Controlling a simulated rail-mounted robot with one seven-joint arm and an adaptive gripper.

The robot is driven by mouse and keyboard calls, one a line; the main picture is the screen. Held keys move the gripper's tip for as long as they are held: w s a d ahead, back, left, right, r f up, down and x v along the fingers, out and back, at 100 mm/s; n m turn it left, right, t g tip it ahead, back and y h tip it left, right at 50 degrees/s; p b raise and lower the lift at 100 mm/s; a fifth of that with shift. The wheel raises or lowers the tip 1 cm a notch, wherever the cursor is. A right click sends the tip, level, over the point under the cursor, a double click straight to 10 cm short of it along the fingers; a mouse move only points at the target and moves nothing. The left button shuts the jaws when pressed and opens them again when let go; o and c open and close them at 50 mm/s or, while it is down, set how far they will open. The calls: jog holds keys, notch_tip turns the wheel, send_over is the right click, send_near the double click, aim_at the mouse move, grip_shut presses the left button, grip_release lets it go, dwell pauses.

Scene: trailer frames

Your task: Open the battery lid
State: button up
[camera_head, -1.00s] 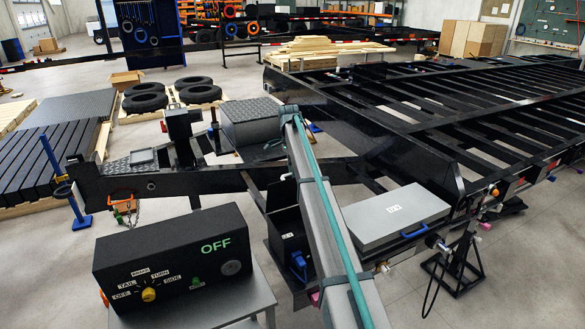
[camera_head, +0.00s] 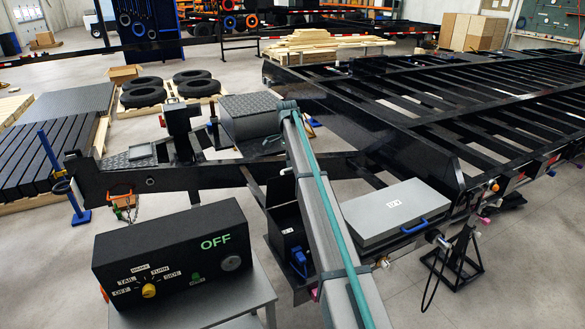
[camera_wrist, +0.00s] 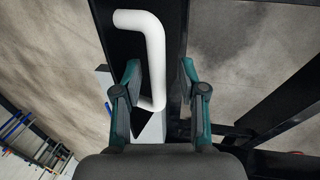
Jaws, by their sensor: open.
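A grey flat lid or box top (camera_head: 396,214) with a small 12 V label and a blue handle (camera_head: 413,227) lies level at the right of the trailer's front. Beside it on the left, a black open-topped box (camera_head: 288,240) with a small label has a blue part by it. I cannot tell for certain which is the battery lid. In the wrist view my gripper (camera_wrist: 160,68) is open, its teal-edged fingers on either side of a white bent bar (camera_wrist: 155,50). I cannot tell whether they touch it. The head view does not show my fingers.
A black control box (camera_head: 175,255) with a yellow knob and OFF sign stands on a grey table at the front left. The black trailer frame (camera_head: 330,125) fills the right. A black jack stand (camera_head: 455,265) stands at the lower right.

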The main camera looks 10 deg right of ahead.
jog(key=v, duration=0.7)
jog(key=shift+r, duration=0.3)
